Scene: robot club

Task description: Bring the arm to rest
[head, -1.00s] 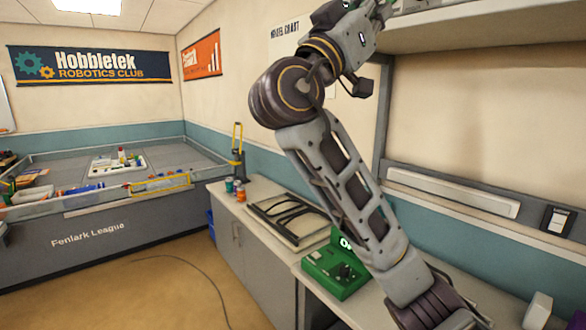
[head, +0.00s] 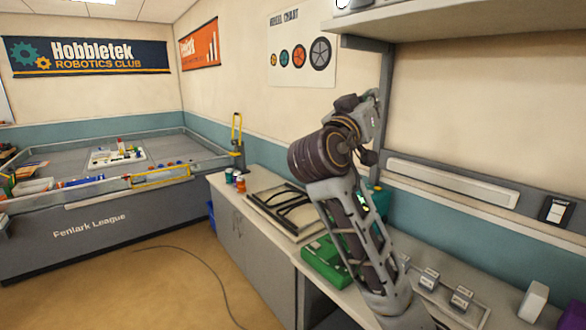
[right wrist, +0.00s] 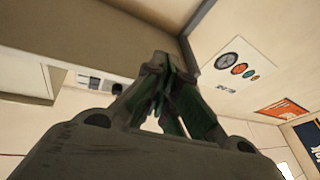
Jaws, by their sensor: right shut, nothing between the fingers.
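My right arm comes up from the lower right in the head view, bent at a dark, thick joint. Its far end, with the right gripper (head: 372,98), is small and partly hidden there, in front of the bare wall below the shelf. In the right wrist view the right gripper (right wrist: 165,75) shows close up, its dark greenish fingers brought together at the tips with nothing held. It is clear of the counter. My left gripper is in neither view.
A grey shelf (head: 450,28) overhangs at the upper right. Below my right arm, the counter (head: 225,190) carries a green case (head: 322,262), a black-framed panel (head: 268,212) and small grey blocks (head: 461,297). A game table (head: 60,245) stands at the left, with open floor before it.

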